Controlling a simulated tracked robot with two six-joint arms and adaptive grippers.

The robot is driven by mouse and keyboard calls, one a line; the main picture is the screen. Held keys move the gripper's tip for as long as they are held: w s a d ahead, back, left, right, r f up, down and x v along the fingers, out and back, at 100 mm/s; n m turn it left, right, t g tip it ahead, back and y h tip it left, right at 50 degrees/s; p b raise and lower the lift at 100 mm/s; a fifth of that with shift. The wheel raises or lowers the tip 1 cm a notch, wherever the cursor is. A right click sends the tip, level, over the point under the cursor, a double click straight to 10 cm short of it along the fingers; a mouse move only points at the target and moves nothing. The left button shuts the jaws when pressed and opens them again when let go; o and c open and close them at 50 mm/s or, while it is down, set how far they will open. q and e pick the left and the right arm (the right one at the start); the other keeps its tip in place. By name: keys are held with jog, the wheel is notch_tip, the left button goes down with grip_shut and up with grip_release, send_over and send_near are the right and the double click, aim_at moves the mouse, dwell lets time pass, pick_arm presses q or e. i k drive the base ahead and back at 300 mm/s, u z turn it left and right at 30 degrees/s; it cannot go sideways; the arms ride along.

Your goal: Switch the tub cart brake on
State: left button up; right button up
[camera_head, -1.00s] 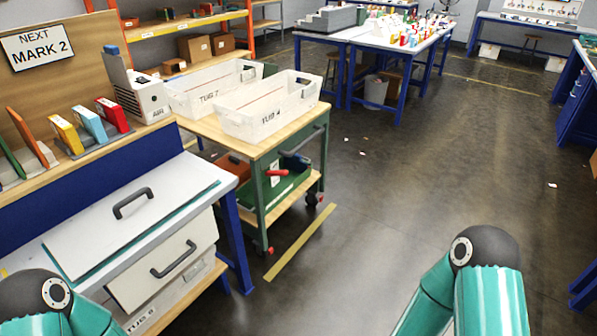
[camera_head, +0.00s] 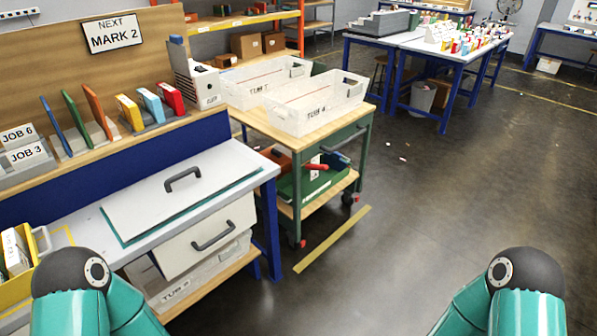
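The tub cart (camera_head: 299,143) stands beyond the right end of the workbench. It has a green frame, a wooden top and a wooden lower shelf. My two teal arms show at the bottom corners, well short of the cart. Neither gripper is in view.
The workbench (camera_head: 262,173) with a white lidded board and a drawer fills the left. A yellow floor strip (camera_head: 333,238) lies beside the cart's front. Dark floor (camera_head: 430,220) to the right is clear apart from small scraps. A blue-legged table (camera_head: 455,62) stands behind.

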aim_at(323, 167)
jog(key=k, duration=0.7)
jog(key=z, duration=0.2)
jog(key=i, duration=1.1)
jog(key=z, duration=0.35)
jog(key=i, duration=2.05)
jog(key=u, duration=0.35)
